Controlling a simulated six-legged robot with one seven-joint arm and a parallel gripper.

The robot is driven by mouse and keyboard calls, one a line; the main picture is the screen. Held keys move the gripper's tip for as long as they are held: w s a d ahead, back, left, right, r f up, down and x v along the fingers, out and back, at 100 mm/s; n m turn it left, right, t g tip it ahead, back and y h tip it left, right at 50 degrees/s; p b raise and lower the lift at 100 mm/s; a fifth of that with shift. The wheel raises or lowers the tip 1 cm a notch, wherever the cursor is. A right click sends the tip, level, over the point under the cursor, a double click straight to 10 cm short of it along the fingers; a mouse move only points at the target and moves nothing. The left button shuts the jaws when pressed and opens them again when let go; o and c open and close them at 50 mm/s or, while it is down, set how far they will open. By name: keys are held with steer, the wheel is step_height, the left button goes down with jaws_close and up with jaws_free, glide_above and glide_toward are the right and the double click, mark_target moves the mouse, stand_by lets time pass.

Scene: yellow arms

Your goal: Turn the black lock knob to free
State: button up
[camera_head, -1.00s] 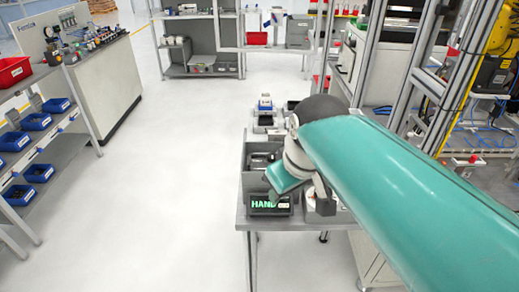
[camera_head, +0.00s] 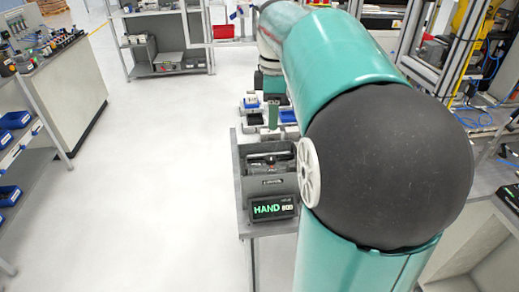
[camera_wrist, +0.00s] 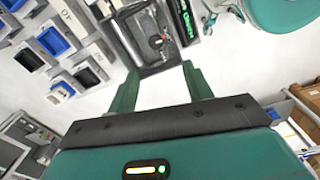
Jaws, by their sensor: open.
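A grey open-topped box (camera_head: 262,184) stands on the bench, with dark and metallic parts inside. It also shows in the wrist view (camera_wrist: 143,49), beyond my fingertips. A small dark round part (camera_wrist: 155,42) lies in it there and may be the black lock knob; it is too small to be sure. A black display reading "HAND" in green (camera_head: 272,208) is on the box's near end. My gripper (camera_wrist: 158,77) has its two green fingers apart, with nothing between them, and points towards the box. In the head view my arm covers most of the bench's right side.
Blue and black bins (camera_wrist: 52,40) and labelled grey trays stand beside the box in the wrist view. Shelving (camera_head: 165,45) stands at the back, and a workbench (camera_head: 60,95) is at the left. The floor (camera_head: 150,190) left of the bench is clear.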

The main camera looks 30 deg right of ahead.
mark_target(270, 157)
steer(key=f, duration=0.6)
steer(key=shift+d+f, duration=0.15)
steer(key=shift+d, duration=0.05)
steer(key=shift+w+d+f, duration=0.1)
steer(key=shift+w+f, duration=0.3)
steer(key=shift+f, duration=0.2)
steer(key=shift+w+d+f, duration=0.1)
steer(key=shift+w+f, duration=0.3)
steer(key=shift+f, duration=0.15)
steer(key=f, duration=0.1)
steer(key=s+f, duration=0.1)
steer(key=shift+a+f, duration=0.15)
steer(key=shift+f, duration=0.25)
steer(key=f, duration=0.1)
steer(key=w+f, duration=0.1)
steer(key=shift+f, duration=0.3)
steer(key=shift+s+f, duration=0.15)
steer(key=shift+s, duration=0.25)
steer(key=shift+w+f, duration=0.15)
steer(key=shift+w, duration=0.2)
steer(key=shift+s, duration=0.25)
steer(key=shift+c, duration=0.7)
steer(key=shift+w, duration=0.15)
steer(key=c, duration=0.8)
